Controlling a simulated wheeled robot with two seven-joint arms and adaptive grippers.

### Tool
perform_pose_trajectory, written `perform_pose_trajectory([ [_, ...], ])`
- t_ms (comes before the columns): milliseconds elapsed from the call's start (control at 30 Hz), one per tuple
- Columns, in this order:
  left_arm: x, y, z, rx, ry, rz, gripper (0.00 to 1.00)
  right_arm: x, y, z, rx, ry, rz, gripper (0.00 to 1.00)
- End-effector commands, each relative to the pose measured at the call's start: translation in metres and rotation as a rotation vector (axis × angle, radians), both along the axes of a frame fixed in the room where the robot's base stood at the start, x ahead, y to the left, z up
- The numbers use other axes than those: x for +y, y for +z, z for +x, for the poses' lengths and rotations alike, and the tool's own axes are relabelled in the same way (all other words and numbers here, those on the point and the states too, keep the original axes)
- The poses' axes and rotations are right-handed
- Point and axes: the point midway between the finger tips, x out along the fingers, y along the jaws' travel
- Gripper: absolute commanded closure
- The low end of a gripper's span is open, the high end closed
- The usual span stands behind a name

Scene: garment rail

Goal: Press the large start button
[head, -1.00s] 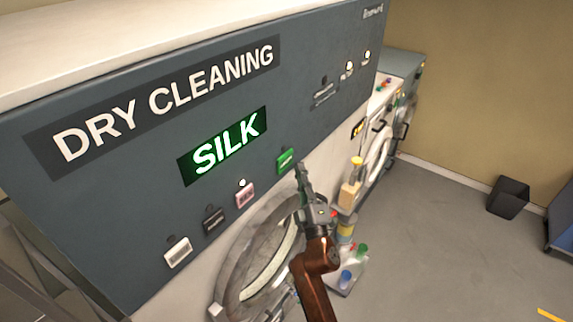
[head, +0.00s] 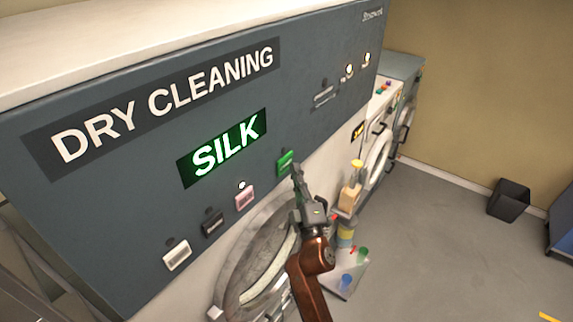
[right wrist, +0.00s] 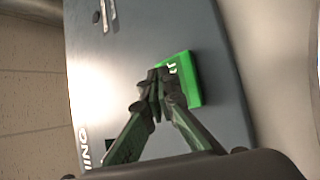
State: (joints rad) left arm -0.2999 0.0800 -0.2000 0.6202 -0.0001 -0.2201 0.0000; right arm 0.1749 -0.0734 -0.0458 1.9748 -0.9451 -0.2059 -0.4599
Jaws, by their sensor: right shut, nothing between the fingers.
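The large green start button (head: 286,163) is on the lower part of the dry cleaning machine's dark panel (head: 290,110), right of the pink, black and white buttons. It also shows as a bright green block in the right wrist view (right wrist: 183,80). My right gripper (head: 296,170) is shut and empty, with its fingertips at the button's lower right edge in the head view. In the right wrist view the closed fingertips (right wrist: 158,76) overlap the button's left part. I cannot tell whether they touch it. My left gripper is not in view.
A lit green display (head: 222,147) reads SILK. The round machine door (head: 262,265) lies below the panel. Bottles (head: 350,190) stand right of my right arm, with more washing machines (head: 385,140) behind. A black bin (head: 508,200) stands on open grey floor.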

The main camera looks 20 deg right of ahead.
Motion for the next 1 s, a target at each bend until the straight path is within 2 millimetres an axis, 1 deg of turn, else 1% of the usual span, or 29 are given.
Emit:
perform_pose_trajectory([
  [633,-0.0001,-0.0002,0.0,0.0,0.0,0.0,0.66,0.0002,0.0,0.0003,0.0,0.0,0.0,1.0],
  [1000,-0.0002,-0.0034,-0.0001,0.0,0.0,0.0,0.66,0.005,0.0,0.0071,0.0,0.0,0.0,1.0],
])
